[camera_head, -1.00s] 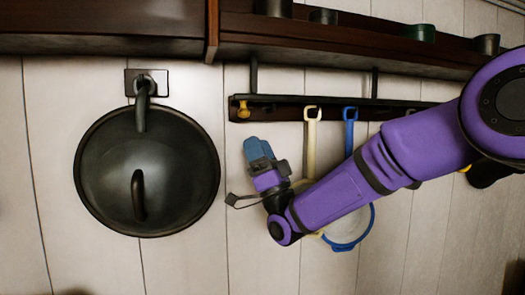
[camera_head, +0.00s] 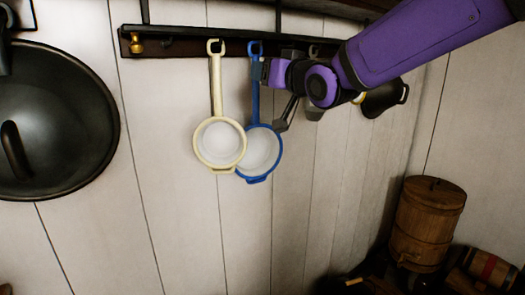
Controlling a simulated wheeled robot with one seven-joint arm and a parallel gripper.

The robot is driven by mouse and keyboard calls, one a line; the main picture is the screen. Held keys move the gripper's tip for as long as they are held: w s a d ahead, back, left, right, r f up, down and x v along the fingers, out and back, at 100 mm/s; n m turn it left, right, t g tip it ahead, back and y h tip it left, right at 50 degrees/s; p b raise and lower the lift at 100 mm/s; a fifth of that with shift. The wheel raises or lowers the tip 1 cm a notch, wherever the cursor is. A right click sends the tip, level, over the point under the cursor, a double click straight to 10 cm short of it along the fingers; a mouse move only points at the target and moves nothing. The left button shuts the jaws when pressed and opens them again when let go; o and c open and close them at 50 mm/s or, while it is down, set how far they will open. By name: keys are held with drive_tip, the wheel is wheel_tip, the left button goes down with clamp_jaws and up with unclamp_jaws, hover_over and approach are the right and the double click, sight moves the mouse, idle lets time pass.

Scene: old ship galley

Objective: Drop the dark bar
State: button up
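My gripper (camera_head: 272,72) is at the end of my purple arm, in front of the hanging pans near the upper middle of the head view. A slim dark piece (camera_head: 289,112) slants down below it; I cannot tell whether it is a finger or a held dark bar. A blue-grey block shows at the gripper's left end, over the blue pan's handle; contact cannot be judged. The fingertips are too small and overlapped to read. No separate loose dark bar is clearly visible. A long dark hook rail (camera_head: 190,47) is fixed to the wall behind.
A cream-handled pan (camera_head: 220,143) and a blue pan (camera_head: 262,150) hang from the rail. A black wok or lid (camera_head: 70,130) hangs at left, a small dark pan (camera_head: 384,98) at right.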

drive_tip(key=s+d+f+m+g+h, duration=0.1)
drive_tip(key=s+d+f+h, duration=0.15)
drive_tip(key=d, duration=0.35)
drive_tip(key=s+d+f+m+g+h, duration=0.1)
drive_tip(key=s+d+h, duration=0.2)
drive_tip(key=d, duration=0.4)
drive_tip(key=s+d+f+m+g+h, duration=0.1)
drive_tip(key=s+d+f, duration=0.3)
drive_tip(key=s, duration=0.4)
drive_tip(key=s+d+f+m+g+h, duration=0.1)
drive_tip(key=s+d+f+g+h, duration=0.1)
drive_tip(key=s+d, duration=0.4)
drive_tip(key=s+d+f+m+g+h, duration=0.1)
drive_tip(key=s+d+f+g, duration=0.4)
drive_tip(key=s, duration=0.6)
drive_tip(key=shift+d+f, duration=0.35)
drive_tip(key=shift+h, duration=0.25)
